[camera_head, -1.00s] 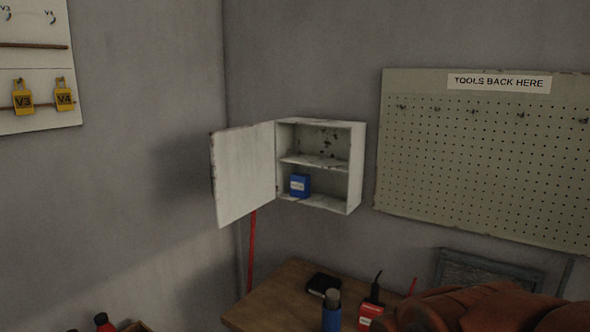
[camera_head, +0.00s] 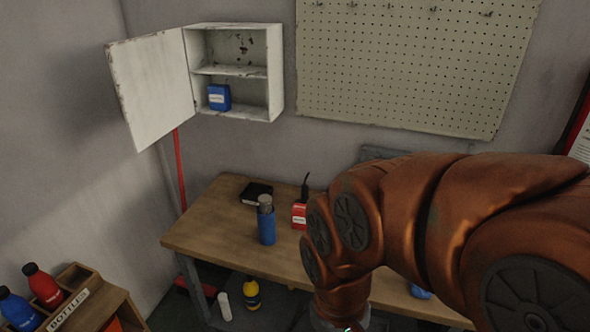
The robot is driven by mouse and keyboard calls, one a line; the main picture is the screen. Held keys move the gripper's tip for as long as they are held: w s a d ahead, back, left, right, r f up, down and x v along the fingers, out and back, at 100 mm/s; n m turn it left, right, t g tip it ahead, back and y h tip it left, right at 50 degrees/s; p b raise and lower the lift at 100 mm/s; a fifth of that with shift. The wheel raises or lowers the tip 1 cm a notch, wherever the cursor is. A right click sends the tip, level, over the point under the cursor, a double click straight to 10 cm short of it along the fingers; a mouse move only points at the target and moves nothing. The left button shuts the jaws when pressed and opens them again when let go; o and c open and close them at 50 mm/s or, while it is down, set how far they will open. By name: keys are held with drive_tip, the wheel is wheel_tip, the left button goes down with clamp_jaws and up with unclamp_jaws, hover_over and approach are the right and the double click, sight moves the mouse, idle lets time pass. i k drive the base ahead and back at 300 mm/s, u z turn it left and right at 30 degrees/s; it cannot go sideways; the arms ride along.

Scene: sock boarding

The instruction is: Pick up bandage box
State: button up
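Two small boxes with white labels are in view, and I cannot read which one is the bandage box. A blue box (camera_head: 219,97) stands on the lower shelf of the open white wall cabinet (camera_head: 275,70). A red box (camera_head: 299,215) stands on the wooden table (camera_head: 215,225), behind and right of a blue bottle with a grey cap (camera_head: 266,222). My copper-coloured arm crosses the right side and bends down to the bottom edge. My gripper is out of the picture.
A black flat item (camera_head: 257,193) and a dark upright item (camera_head: 305,187) are on the table. The cabinet door (camera_head: 152,90) hangs open to the left. A bottle crate (camera_head: 90,300) stands lower left. A yellow bottle (camera_head: 252,294) is under the table.

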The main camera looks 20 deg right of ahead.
sight(297, 210)
drive_tip(key=u, duration=2.5)
drive_tip(key=k, duration=0.55)
drive_tip(key=z, duration=1)
